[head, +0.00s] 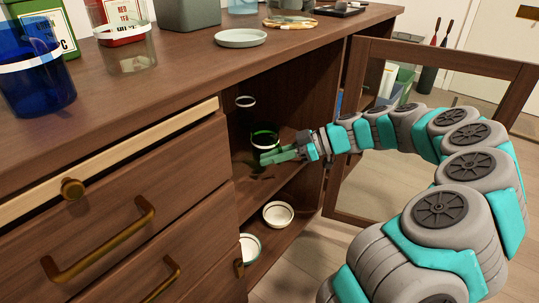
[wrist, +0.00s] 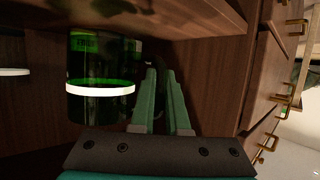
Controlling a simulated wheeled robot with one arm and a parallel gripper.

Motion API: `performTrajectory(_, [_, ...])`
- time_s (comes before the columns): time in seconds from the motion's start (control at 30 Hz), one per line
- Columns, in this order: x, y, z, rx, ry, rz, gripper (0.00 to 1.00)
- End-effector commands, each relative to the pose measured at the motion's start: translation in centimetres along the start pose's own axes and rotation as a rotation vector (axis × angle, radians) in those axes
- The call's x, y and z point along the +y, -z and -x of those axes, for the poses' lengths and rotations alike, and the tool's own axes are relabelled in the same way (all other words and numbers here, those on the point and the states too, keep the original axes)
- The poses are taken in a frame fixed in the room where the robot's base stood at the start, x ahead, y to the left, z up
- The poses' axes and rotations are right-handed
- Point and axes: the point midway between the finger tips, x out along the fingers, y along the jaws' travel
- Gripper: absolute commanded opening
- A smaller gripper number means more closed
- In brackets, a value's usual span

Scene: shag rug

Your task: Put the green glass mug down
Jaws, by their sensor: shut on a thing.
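The green glass mug (head: 264,137), with a pale band around it, is inside the open cabinet compartment in the head view. In the wrist view the mug (wrist: 100,72) is large, left of the fingers, dark green and see-through with a bright white band. My gripper (head: 278,155) reaches into the compartment from the right, its green fingers just in front of the mug. In the wrist view my gripper (wrist: 161,98) is shut on the mug's handle side; the handle is mostly hidden in shadow. Whether the mug's base touches the shelf (head: 283,168) I cannot tell.
Another banded dark glass (head: 245,101) stands further back in the compartment. A white bowl (head: 278,214) and a second bowl (head: 250,247) are lower down. The glazed cabinet door (head: 348,120) stands open at the right. Drawers (head: 110,190) are to the left. The countertop holds a plate (head: 241,38) and a blue glass (head: 35,85).

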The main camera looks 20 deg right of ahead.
Motion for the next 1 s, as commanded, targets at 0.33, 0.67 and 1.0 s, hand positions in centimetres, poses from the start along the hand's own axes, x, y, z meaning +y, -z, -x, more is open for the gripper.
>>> performTrajectory(0.33, [5.2, -0.3, -0.5, -0.001, 0.001, 0.0, 0.0])
performTrajectory(0.67, [5.8, -1.9, -1.2, 0.001, 0.001, -0.002, 0.0])
performTrajectory(1.0, [5.8, -3.5, -1.9, 0.001, 0.0, 0.003, 0.0])
